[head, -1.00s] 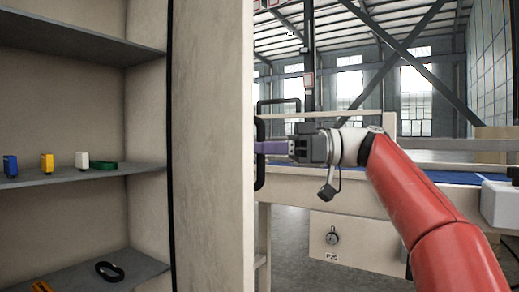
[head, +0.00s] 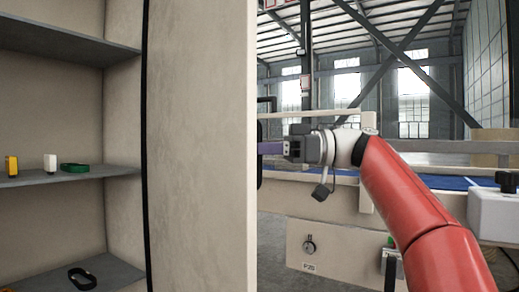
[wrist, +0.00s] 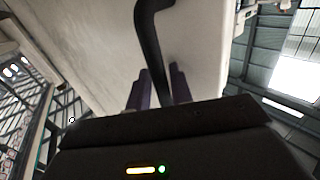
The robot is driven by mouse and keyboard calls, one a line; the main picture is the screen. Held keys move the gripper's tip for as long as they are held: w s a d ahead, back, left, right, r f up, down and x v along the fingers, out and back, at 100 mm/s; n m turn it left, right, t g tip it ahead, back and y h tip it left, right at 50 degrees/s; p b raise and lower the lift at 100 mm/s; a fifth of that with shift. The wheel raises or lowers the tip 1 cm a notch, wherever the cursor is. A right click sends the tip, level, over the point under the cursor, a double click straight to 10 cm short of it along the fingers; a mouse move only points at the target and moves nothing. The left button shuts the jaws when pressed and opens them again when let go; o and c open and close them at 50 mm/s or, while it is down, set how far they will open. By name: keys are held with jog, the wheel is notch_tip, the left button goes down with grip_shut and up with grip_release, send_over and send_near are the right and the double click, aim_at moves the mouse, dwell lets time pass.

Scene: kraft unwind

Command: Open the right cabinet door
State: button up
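The right cabinet door (head: 200,150) is a beige panel standing open, swung out from the cabinet at its left. Its black handle (wrist: 150,45) is a bent bar on the door's far face; in the head view only a sliver shows past the door's edge. My gripper (wrist: 160,90) has purple fingers, one on each side of the handle bar, and appears closed on it. In the head view my gripper comes from the right to the door's free edge, which hides the fingertips.
The open cabinet's grey shelf (head: 30,180) holds a yellow item (head: 11,166), a white item (head: 50,163) and a green ring (head: 75,167). A black ring (head: 82,279) lies on the lower shelf. A beige bench with a blue top (head: 440,181) stands behind my arm.

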jog(key=shift+o, duration=0.8)
jog(key=d, duration=0.7)
jog(key=shift+w+d, duration=0.35)
jog(key=shift+w, duration=0.1)
jog(key=shift+s, duration=0.1)
